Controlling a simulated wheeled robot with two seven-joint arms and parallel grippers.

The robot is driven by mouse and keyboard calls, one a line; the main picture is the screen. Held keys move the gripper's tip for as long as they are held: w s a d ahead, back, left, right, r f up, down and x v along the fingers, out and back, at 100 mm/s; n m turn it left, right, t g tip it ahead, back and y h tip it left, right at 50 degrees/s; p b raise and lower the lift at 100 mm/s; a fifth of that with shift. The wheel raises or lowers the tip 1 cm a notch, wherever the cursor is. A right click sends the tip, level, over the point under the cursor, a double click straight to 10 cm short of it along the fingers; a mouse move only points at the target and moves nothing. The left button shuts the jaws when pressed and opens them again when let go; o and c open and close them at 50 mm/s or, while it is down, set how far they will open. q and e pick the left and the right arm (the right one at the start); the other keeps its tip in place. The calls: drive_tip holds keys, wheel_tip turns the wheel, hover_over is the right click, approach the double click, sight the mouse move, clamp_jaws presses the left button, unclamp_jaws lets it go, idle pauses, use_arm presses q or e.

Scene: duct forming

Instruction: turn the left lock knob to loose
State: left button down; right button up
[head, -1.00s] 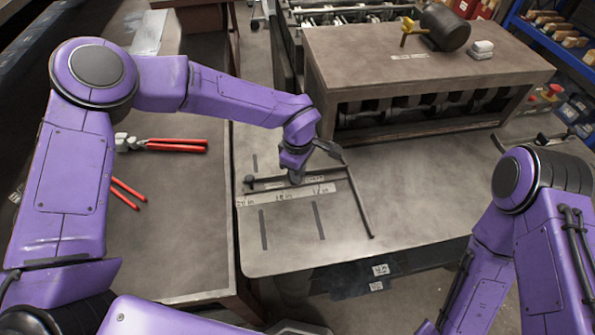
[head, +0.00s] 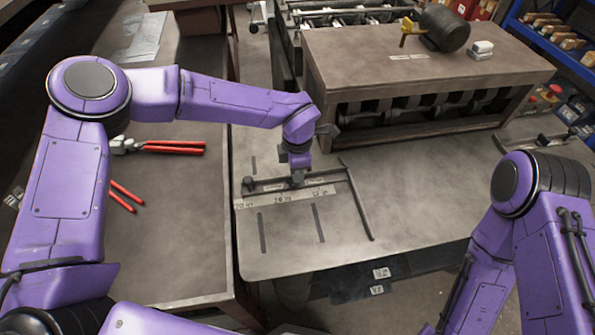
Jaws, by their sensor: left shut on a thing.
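The left stop gauge is a dark bar (head: 268,186) with a longer dark rod (head: 358,205) at its right end, lying on the machine table beside a pale scale strip (head: 270,200) with inch marks. My left gripper (head: 297,181) points down onto the middle of the bar. It is shut on the left lock knob, which the fingers almost fully hide. A small dark post (head: 248,184) stands at the bar's left end. My right arm shows at the right, but its gripper is out of view.
A machine housing (head: 420,62) stands behind the gauge, with a yellow-handled part and a dark cylinder (head: 445,28) on top. Red-handled pliers (head: 175,147) lie on the left bench. A second gauge (head: 540,139) sits far right.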

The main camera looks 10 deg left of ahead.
use_arm(q)
drive_tip(key=shift+s+f, duration=0.15)
drive_tip(key=shift+f, duration=0.1)
drive_tip(key=c, duration=1.2)
unclamp_jaws()
drive_tip(key=shift+r, duration=0.1)
drive_tip(key=shift+w, duration=0.2)
drive_tip(key=shift+r, duration=0.35)
wheel_tip(320, 180, up, 10)
drive_tip(key=b, duration=0.2)
drive_tip(key=shift+f+b, duration=0.1)
drive_tip(key=shift+b, duration=0.25)
drive_tip(key=shift+s+a, duration=0.1)
